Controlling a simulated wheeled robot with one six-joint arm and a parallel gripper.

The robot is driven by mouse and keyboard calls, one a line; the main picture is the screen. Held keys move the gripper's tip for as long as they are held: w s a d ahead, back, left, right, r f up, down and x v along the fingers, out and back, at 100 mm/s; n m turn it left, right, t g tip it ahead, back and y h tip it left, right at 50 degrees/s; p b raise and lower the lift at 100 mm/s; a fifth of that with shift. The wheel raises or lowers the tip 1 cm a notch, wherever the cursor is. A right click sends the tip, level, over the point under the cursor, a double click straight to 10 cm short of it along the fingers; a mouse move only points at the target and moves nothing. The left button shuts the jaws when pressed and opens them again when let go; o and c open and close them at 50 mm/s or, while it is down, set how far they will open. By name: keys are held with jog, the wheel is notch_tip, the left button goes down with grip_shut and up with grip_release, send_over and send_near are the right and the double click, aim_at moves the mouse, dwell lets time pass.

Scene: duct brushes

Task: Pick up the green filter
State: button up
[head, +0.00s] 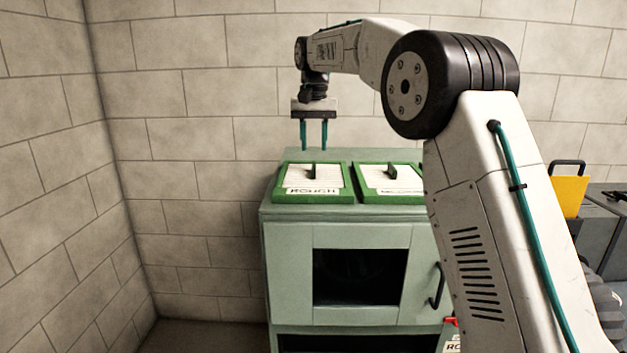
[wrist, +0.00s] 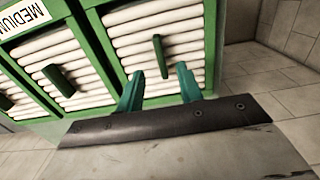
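Two green-framed filters with pale pleats lie on the cabinet top in the head view. The left filter (head: 283,190) has a label reading ROUGH and a short dark green handle (head: 312,170). The filter to its right (head: 365,196) is partly hidden by my arm. My gripper (head: 313,148) hangs pointing down, its teal fingers apart and empty, in line above the left filter's handle. In the wrist view my gripper (wrist: 163,80) has an upright handle (wrist: 160,55) just beyond the gap between its fingertips. A filter labelled MEDIUM (wrist: 23,16) shows at the left there.
The pale green cabinet (head: 290,270) has a dark window and a door handle (head: 437,285). Block walls stand behind and at left. A yellow object with a black handle (head: 569,190) sits on grey boxes at right. Floor left of the cabinet is clear.

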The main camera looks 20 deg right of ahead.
aim_at(314, 166)
notch_tip(314, 166, down, 6)
jog(key=shift+s+r, duration=0.1)
grip_shut()
